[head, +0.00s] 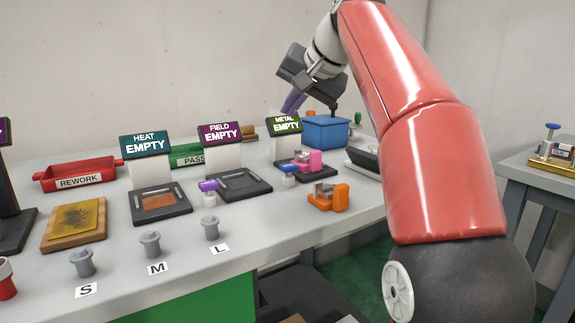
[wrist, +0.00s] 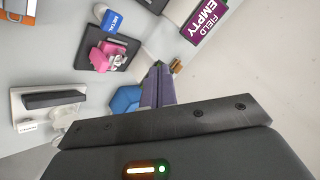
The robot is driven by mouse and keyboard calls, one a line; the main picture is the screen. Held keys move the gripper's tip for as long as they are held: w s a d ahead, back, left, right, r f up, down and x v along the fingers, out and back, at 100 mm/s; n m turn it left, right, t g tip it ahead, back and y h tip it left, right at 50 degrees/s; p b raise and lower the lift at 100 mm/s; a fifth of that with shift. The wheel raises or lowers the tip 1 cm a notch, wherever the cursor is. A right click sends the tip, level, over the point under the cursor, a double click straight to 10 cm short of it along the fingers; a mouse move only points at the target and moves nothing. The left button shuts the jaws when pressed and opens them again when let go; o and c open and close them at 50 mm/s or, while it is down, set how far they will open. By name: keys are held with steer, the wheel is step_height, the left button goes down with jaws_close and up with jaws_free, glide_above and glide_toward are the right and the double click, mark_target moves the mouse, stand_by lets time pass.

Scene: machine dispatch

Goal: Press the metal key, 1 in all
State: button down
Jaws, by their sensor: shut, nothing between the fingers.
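The metal key (head: 289,170) is a small blue-topped key on a pale base, at the front left of the metal station's black pad (head: 299,163). In the wrist view the blue key, lettered METAL (wrist: 111,21), shows near the top, beside the pad that holds a pink fixture (wrist: 106,56). The metal station's sign (head: 285,125) reads EMPTY. My gripper (head: 290,104) is shut and empty, raised above the back of the table, behind and above the key and apart from it. Its purple-grey fingers (wrist: 155,84) show together in the wrist view.
A blue bin (head: 326,131) stands below and right of my gripper. An orange fixture (head: 328,197) sits at the table's front right. The purple-topped key (head: 208,186) and field pad (head: 240,185) lie left of the metal key. Grey knobs (head: 150,243) line the front.

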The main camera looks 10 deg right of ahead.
mark_target(292, 167)
steer(key=shift+f+b, duration=2.65)
steer(key=shift+f, duration=1.7)
steer(key=shift+f, duration=0.1)
steer(key=shift+f, duration=0.3)
steer(key=shift+f+b, duration=0.55)
steer(key=shift+b, duration=0.1)
steer(key=shift+r, duration=0.1)
steer(key=shift+r+p, duration=0.85)
steer(key=shift+p, duration=0.2)
step_height(292, 167, up, 5)
steer(key=p, duration=0.4)
steer(key=shift+r+p, duration=0.1)
steer(key=shift+p, duration=0.25)
